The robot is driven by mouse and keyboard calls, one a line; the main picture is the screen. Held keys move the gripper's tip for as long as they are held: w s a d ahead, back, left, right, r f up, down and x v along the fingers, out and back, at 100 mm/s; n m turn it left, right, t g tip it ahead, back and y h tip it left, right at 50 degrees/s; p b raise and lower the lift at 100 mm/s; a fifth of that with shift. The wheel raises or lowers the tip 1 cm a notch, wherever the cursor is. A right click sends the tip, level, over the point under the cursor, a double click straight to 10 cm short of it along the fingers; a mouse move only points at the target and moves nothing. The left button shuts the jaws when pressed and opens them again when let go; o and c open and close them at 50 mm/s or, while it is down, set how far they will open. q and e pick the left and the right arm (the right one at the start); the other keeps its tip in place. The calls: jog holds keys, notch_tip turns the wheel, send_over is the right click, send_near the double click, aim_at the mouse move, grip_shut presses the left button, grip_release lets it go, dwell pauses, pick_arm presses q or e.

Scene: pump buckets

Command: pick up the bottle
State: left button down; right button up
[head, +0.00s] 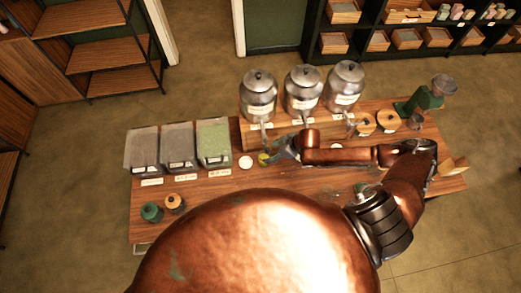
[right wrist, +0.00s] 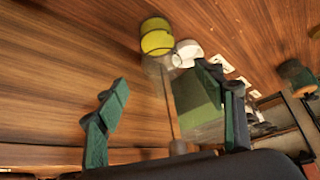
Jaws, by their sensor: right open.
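A small clear bottle with a yellow-green end (right wrist: 157,41) lies in view ahead of my right gripper in the right wrist view. Its yellow part also shows on the wooden table in the head view (head: 263,159). My right gripper (right wrist: 163,86) is open, with its two green fingers apart on either side of the bottle's clear part. In the head view the right gripper (head: 277,154) reaches in from the right, close beside the yellow part. Whether the fingers touch the bottle cannot be told. My left gripper is not in view.
A white disc (head: 245,162) is left of the bottle. Three bins, the green one (head: 214,140) nearest, stand at the left. Three metal dispensers, one being (head: 259,92), stand behind. Two small jars (head: 151,212) (head: 174,203) are at the front left.

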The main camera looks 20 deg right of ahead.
aim_at(264, 154)
jog(key=shift+x, duration=1.15)
jog(key=p+x, duration=0.1)
jog(key=x, duration=0.2)
jog(key=shift+w+a+f, duration=0.1)
jog(key=shift+a+f, duration=0.1)
jog(key=shift+a, duration=0.05)
jog(key=shift+w+a+f+p, duration=0.15)
jog(key=shift+f+p, duration=0.15)
jog(key=shift+f, duration=0.25)
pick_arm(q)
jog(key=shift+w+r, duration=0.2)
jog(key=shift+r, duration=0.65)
pick_arm(e)
jog(key=shift+c, duration=0.3)
jog(key=c, duration=1.4)
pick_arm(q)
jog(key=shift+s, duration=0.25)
pick_arm(e)
jog(key=shift+r, duration=0.1)
jog(key=shift+c, duration=0.8)
jog(key=shift+r, duration=0.1)
